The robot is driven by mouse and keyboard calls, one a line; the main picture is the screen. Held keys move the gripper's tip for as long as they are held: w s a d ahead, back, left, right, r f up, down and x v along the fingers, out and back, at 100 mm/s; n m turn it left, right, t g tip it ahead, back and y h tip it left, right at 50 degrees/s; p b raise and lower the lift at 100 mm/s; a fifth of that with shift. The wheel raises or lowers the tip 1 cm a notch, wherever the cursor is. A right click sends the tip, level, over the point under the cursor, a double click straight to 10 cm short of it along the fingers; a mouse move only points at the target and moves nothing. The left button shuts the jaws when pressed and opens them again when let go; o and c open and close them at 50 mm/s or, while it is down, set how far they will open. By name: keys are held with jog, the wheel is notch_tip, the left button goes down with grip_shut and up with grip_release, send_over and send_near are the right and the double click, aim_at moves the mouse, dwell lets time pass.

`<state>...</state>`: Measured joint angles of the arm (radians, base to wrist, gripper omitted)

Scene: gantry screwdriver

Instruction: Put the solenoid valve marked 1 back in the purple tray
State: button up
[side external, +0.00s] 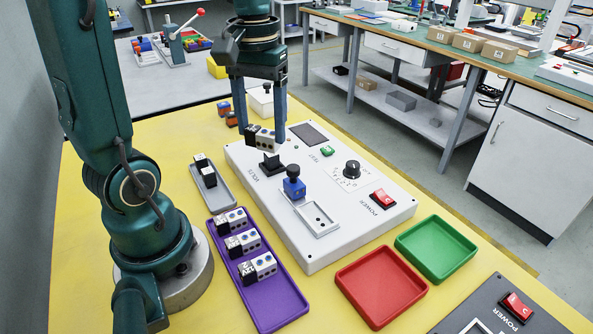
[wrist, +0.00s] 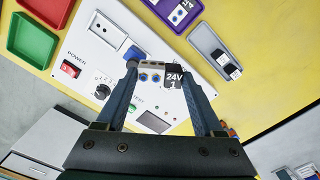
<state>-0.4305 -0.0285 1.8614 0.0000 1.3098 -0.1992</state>
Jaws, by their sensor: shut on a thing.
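My gripper (side external: 262,142) is shut on a solenoid valve (side external: 261,136), a silver block with a black coil end. In the wrist view the coil of this valve (wrist: 158,76) reads "24V 1", and it sits between my two fingertips (wrist: 165,80). The valve is held above the white test box (side external: 330,215), over or near its black socket (side external: 271,165); the exact gap is hard to tell. The purple tray (side external: 275,306) lies in front of the box's left side. Three similar valves lie in a column in it, with bare floor at the near end.
A blue-knobbed clamp (side external: 293,186) stands on the box near the held valve. A grey tray (side external: 220,202) with two black-and-white parts lies behind the purple tray. Red (side external: 380,288) and green (side external: 436,249) trays are empty. A dark power box (side external: 490,312) is at the right front.

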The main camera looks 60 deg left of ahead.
jog(key=s+d+f+n, duration=0.2)
jog(key=d+f+n, duration=0.1)
jog(key=d, duration=0.3)
jog(key=s+d+f+n, duration=0.3)
jog(key=d+n, duration=0.1)
jog(key=d, duration=0.2)
jog(key=s+d+f+n, duration=0.3)
jog(key=d, duration=0.3)
jog(key=shift+s+d+f+n, duration=0.1)
jog(key=shift+d+f+n, duration=0.15)
jog(key=shift+f+n, duration=0.15)
jog(key=shift+f, duration=1.95)
jog(key=shift+f, duration=0.1)
jog(key=o, duration=1.4)
jog(key=shift+o, duration=0.2)
